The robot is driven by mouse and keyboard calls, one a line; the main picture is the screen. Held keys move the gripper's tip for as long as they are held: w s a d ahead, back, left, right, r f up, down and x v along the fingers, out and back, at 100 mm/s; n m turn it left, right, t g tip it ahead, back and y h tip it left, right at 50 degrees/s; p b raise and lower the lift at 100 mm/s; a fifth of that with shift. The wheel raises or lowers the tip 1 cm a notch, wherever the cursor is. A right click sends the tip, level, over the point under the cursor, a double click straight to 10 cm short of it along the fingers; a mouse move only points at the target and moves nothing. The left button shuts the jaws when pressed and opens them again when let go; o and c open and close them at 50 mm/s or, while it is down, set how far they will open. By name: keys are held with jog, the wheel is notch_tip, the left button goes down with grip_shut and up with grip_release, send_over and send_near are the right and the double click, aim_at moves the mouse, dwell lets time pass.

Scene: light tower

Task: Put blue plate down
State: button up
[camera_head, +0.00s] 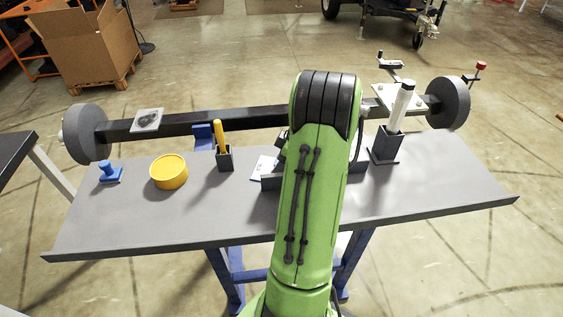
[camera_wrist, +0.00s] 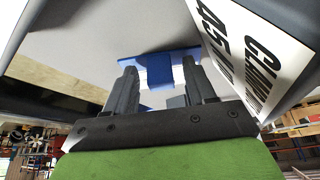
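In the wrist view a blue plate (camera_wrist: 158,66) with a block-like stem lies just ahead of my gripper (camera_wrist: 160,66). The stem is between the two dark fingers, with a gap on each side. The fingers are apart, and I see no contact with the blue piece. In the head view my gripper is hidden behind my green arm. A blue piece with a knob on a flat base (camera_head: 110,174) stands on the grey table (camera_head: 240,215) at the far left. I cannot tell whether it is the same kind of piece as the one at my gripper.
A yellow round container (camera_head: 169,172), a dark holder with a yellow stick (camera_head: 224,160) and a dark holder with a white tube (camera_head: 388,145) stand on the table. A dark beam (camera_head: 255,117) runs behind. A white lettered label (camera_wrist: 250,58) is close at right. The front left table is clear.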

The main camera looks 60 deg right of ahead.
jog(key=shift+r+p, duration=0.3)
jog(key=p+v, duration=0.3)
jog(key=v, duration=0.9)
jog(key=w+a+r, duration=0.5)
jog(key=w+a, duration=0.1)
jog(key=a, duration=0.4)
jog(key=w+a+r+m+h, duration=0.15)
jog(key=a+r, duration=0.25)
jog(key=a, duration=0.9)
jog(key=s+a+f+m+t, duration=0.1)
jog(key=s+a+m, duration=0.1)
jog(key=s+a, duration=0.9)
jog(key=shift+a, duration=0.9)
jog(key=shift+s, duration=0.1)
